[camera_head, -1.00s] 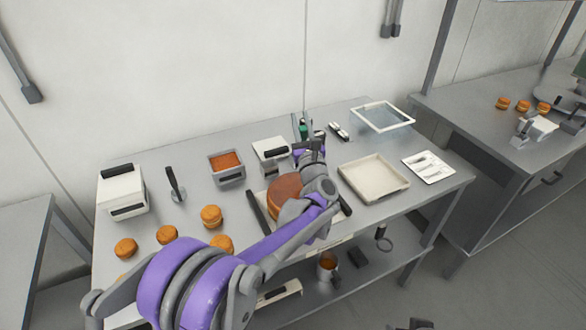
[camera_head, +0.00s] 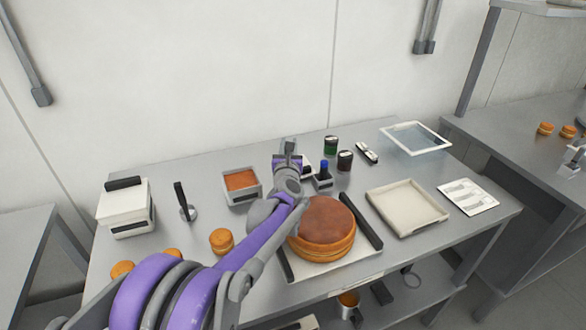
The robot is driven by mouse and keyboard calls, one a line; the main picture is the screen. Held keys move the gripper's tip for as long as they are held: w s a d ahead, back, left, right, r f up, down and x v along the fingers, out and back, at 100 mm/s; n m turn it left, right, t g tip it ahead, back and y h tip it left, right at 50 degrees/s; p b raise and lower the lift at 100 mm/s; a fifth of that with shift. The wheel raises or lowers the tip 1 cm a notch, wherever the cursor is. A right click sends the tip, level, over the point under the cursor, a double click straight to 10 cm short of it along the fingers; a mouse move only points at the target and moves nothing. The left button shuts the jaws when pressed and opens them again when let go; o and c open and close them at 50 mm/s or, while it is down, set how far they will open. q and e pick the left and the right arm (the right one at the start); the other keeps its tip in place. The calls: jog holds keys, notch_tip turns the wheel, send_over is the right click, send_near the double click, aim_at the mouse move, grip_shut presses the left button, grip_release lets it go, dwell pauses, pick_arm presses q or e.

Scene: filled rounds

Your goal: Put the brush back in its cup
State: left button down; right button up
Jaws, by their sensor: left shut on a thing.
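My left gripper (camera_head: 288,150) is over the back of the steel table, left of the jars. It is shut on a slim thing that I take to be the brush, which is mostly hidden by the gripper. A small grey holder with a blue top (camera_head: 322,178) stands just right of the gripper. A dark jar (camera_head: 344,161) and a green jar (camera_head: 331,146) stand behind it. I cannot tell which of these is the brush's cup. My right gripper is not in view.
A large round cake (camera_head: 322,222) sits on a board in front of my arm. An orange-filled tray (camera_head: 241,184) and a white box (camera_head: 125,205) are at the left. An empty cream tray (camera_head: 407,207) is at the right.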

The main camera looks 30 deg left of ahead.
pick_arm(q)
jog(key=shift+f, duration=2.65)
jog(key=shift+f+b, duration=0.2)
jog(key=shift+b, duration=0.1)
jog(key=c, duration=0.7)
grip_release()
jog(key=v, duration=1.2)
jog(key=shift+r+b, duration=0.25)
jog(key=shift+b, duration=0.1)
